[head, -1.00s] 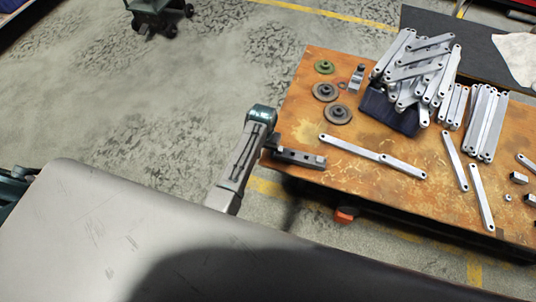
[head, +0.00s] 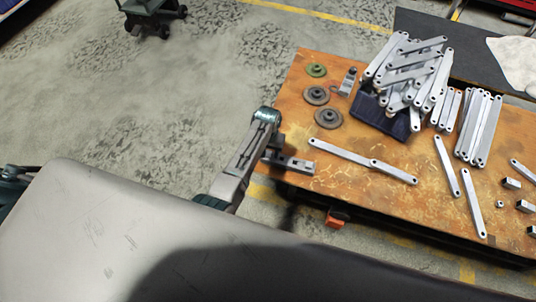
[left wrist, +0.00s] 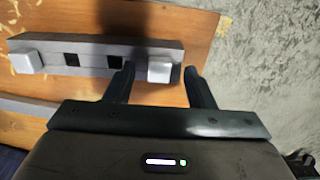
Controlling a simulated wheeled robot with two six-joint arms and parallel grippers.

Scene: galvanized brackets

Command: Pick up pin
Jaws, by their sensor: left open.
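A grey bar (head: 296,165) lies at the table's left front corner. In the left wrist view the bar (left wrist: 92,55) has two dark square holes and a pale square pin (left wrist: 160,69) standing near its right end. A second pale pin (left wrist: 26,62) stands at its left end. My left gripper (left wrist: 160,75) is open, with its fingers on either side of the right pin; I cannot tell whether they touch it. In the head view my left gripper (head: 276,149) is over the bar's left part and hides the pin there. My right gripper is not in view.
The rusty table (head: 300,110) carries flat metal links (head: 362,161), dark discs (head: 328,118), a green disc (head: 316,70) and a heap of links (head: 415,65). Small metal blocks (head: 511,183) lie at the right. The bar's surroundings on the table are mostly clear.

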